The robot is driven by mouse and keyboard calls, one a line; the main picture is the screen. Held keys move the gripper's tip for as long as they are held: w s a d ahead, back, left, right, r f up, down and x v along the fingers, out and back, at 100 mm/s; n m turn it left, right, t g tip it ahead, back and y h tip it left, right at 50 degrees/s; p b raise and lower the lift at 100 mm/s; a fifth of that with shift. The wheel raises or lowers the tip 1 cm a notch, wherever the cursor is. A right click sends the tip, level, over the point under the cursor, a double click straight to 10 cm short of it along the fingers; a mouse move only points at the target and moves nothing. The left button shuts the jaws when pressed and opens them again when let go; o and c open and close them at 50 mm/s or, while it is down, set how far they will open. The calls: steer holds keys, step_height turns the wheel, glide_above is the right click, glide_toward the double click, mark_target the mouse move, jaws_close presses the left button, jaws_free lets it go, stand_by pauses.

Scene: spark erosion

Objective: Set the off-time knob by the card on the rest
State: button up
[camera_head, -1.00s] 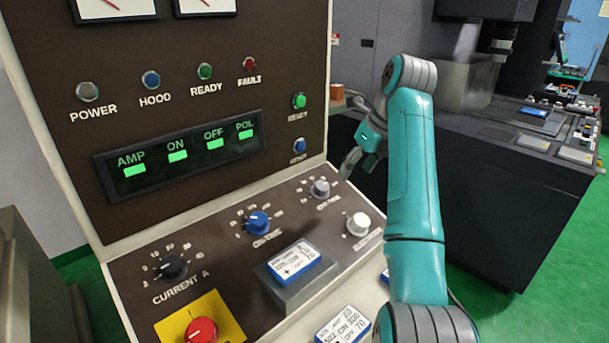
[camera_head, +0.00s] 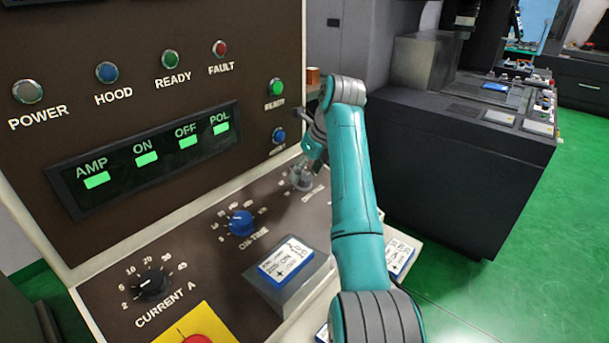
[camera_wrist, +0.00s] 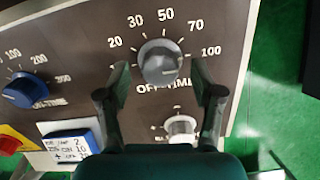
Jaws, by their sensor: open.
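The grey off-time knob (camera_wrist: 160,62) is on the sloped panel, with a scale of 20, 30, 50, 70 and 100 around it. Its pointer is not clear. My gripper (camera_wrist: 161,76) is open, with one fingertip on each side of the knob; I cannot tell whether they touch it. In the head view my gripper (camera_head: 310,160) is at the off-time knob (camera_head: 301,180), partly covering it. The blue-edged white card (camera_head: 286,261) lies on the grey rest (camera_head: 272,291). The card also shows in the wrist view (camera_wrist: 70,146), its print too small to read surely.
The black current knob (camera_head: 152,283) is farther left. Another card (camera_head: 399,257) lies right of my arm. A red button (camera_wrist: 8,143) is lower left.

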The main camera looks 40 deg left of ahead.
steer(key=shift+x, duration=0.9)
steer(key=c, duration=1.1)
steer(key=shift+c, duration=0.2)
